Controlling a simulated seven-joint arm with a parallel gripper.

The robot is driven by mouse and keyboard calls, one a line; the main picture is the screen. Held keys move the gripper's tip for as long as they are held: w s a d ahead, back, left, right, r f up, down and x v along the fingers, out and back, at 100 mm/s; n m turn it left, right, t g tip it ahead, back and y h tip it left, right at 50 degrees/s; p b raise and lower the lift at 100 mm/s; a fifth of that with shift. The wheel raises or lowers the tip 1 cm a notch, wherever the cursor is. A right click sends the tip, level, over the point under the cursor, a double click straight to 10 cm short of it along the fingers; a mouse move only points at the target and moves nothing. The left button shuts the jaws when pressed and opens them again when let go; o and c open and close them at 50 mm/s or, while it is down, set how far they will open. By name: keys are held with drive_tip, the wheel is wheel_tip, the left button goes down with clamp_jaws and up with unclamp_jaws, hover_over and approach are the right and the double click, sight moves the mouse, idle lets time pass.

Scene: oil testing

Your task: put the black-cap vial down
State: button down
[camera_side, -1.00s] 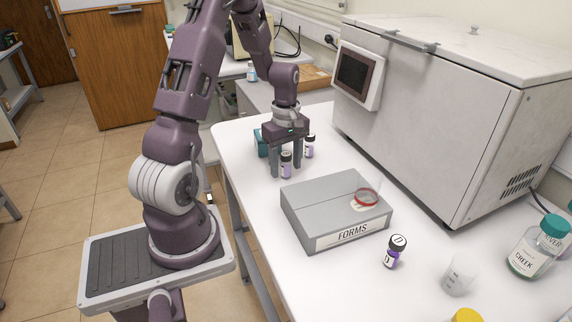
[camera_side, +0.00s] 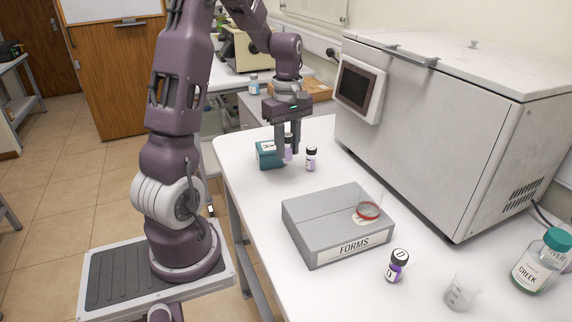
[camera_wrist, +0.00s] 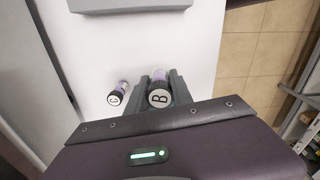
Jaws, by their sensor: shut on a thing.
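My gripper (camera_side: 288,150) points down and is shut on a black-cap vial (camera_side: 289,151) with a purple-and-white body. In the wrist view the vial's cap (camera_wrist: 159,98) carries the letter B and sits between my two fingers (camera_wrist: 160,90). The vial looks upright and seems to be a little above the white table (camera_side: 262,215). The fingers partly hide it in the side view. A second black-cap vial (camera_side: 311,158), marked C in the wrist view (camera_wrist: 118,96), stands just to the right, apart from my gripper.
A teal box (camera_side: 268,158) stands just left of my gripper. A grey FORMS box (camera_side: 310,215) with a red-ringed clear vessel (camera_side: 368,210) is in front. A large grey machine (camera_side: 440,140) borders the table.

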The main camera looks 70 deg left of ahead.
sight(267, 143)
drive_tip(key=a+r+n, duration=0.1)
drive_tip(key=a+r, duration=0.2)
drive_tip(key=a, duration=0.5)
drive_tip(key=a+r+n, duration=0.1)
drive_tip(key=a+r, duration=0.3)
drive_tip(key=a, duration=0.3)
drive_tip(key=shift+n, duration=0.3)
drive_tip(key=f, duration=1)
drive_tip(key=shift+a, duration=0.4)
drive_tip(key=shift+f, duration=0.15)
drive_tip(key=c, duration=1.1)
unclamp_jaws()
